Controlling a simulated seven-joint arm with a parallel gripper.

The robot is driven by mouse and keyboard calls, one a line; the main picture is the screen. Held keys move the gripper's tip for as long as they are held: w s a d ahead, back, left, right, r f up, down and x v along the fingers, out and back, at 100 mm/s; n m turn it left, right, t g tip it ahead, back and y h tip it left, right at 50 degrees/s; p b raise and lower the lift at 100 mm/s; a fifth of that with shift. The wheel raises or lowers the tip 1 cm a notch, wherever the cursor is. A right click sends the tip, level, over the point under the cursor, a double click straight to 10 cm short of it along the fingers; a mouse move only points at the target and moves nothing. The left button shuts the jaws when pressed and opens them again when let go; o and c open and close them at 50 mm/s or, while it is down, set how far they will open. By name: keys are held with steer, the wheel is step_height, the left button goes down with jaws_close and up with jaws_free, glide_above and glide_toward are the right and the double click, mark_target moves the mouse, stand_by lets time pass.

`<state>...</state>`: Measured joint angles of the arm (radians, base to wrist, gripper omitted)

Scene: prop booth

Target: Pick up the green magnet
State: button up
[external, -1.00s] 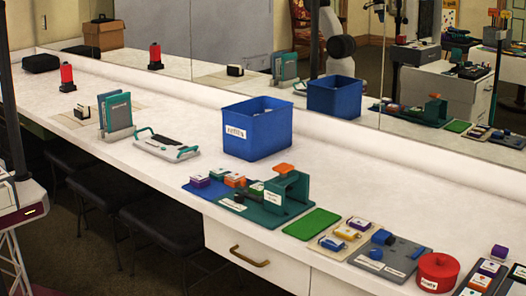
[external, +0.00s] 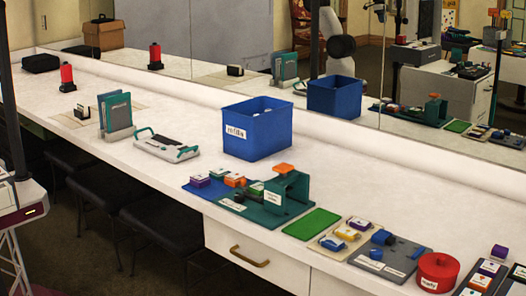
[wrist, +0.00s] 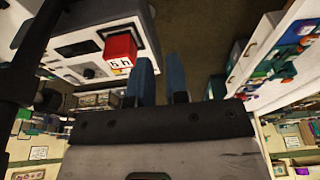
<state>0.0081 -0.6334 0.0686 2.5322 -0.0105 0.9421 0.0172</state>
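A small green-topped piece (external: 257,188), too small to identify surely as the green magnet, sits on the teal board among small coloured blocks, left of the teal press (external: 288,193). Next to it are an orange block (external: 235,179) and a purple block (external: 199,181). My gripper (wrist: 163,62) shows in the wrist view with its two blue fingers apart and bare floor between them; it is open and empty. The gripper is not visible in the external view. Blurred green and coloured items (wrist: 292,42) lie at the right of the wrist view.
A blue bin (external: 257,134) stands behind the teal board. A flat green mat (external: 311,223), a grey tray (external: 390,258) and a red round tin (external: 437,271) lie to the right. A red block (wrist: 120,51) shows left of my fingers.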

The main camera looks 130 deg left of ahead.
steer(key=o, duration=1.2)
